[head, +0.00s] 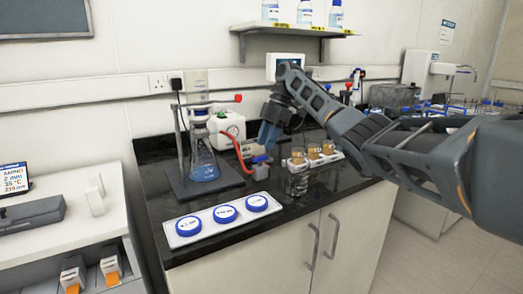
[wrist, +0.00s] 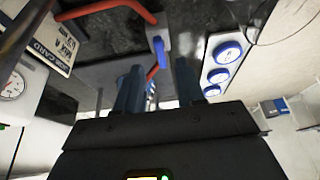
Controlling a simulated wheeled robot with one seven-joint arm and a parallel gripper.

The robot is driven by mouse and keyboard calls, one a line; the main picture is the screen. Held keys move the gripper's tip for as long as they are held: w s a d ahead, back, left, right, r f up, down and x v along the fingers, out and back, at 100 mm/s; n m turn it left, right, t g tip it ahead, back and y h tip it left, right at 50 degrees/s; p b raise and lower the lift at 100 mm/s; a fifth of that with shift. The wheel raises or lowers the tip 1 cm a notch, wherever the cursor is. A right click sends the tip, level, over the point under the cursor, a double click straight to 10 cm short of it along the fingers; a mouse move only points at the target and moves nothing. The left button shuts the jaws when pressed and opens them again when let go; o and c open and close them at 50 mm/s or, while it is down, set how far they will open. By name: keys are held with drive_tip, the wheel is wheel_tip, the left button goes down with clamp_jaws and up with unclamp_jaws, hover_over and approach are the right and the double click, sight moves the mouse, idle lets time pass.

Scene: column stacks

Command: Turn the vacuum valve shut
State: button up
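The vacuum valve (head: 261,172) is a small pale grey block with a blue lever, on the black bench right of the flask stand. A red hose (head: 239,152) runs to it. In the wrist view the valve's blue lever (wrist: 160,52) shows beyond the fingertips, with the red hose at its left. My gripper (head: 265,146) points down just above the valve, in front of part of the hose. In the wrist view my gripper (wrist: 158,82) has its two fingers apart, with nothing held. I cannot tell the exact gap to the lever.
A flask (head: 204,160) with blue liquid stands on a dark stand left of the valve. A white pump (head: 228,125) is behind. A white tray (head: 222,219) with several blue-lidded dishes lies at the front edge. A rack of brown-topped bottles (head: 314,153) is close at the right.

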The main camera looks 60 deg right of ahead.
sight(261, 157)
drive_tip(key=shift+x, duration=2.05)
drive_tip(key=shift+c, duration=0.3)
clamp_jaws()
